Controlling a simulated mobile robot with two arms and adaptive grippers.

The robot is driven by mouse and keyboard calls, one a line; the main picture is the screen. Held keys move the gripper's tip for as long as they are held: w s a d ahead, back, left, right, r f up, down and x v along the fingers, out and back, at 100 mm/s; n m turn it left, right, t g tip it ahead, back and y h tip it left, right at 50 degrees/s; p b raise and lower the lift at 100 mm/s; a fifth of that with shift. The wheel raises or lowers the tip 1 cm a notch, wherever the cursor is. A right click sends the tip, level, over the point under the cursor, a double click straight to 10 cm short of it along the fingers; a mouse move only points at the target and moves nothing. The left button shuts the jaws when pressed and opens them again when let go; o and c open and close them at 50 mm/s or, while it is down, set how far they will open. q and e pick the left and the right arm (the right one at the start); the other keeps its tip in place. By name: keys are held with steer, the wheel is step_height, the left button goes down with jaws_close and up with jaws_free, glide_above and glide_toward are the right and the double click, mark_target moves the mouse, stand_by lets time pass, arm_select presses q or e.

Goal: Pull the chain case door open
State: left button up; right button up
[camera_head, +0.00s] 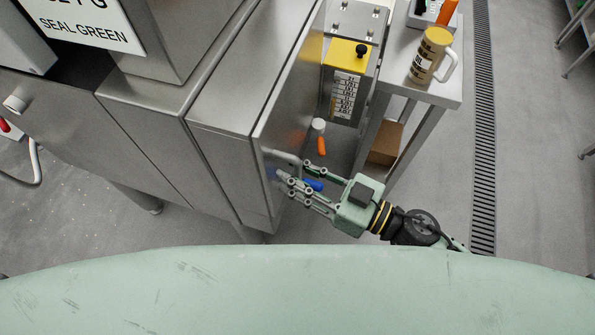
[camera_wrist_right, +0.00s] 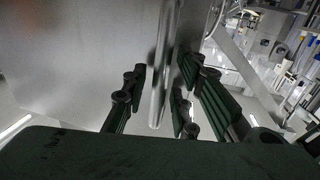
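The chain case door (camera_head: 292,85) is the upright steel panel on the right side of the steel case (camera_head: 235,105) in the head view. I cannot tell whether it stands slightly ajar. Its bar handle (camera_head: 284,157) is near the door's near lower end. In the wrist view the handle (camera_wrist_right: 163,65) runs upright between the finger sets of my right gripper (camera_wrist_right: 163,85), with small gaps on both sides. The right gripper (camera_head: 291,172) is open around the handle. The door face (camera_wrist_right: 80,60) fills the left of the wrist view. My left gripper is not in view.
A yellow-topped control box (camera_head: 346,65) stands right of the door, with an orange-handled item (camera_head: 321,143) below. The floor by the drain grate (camera_head: 483,150) is clear.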

jaws_close()
steer(key=shift+d, duration=0.1)
stand_by(0.3)
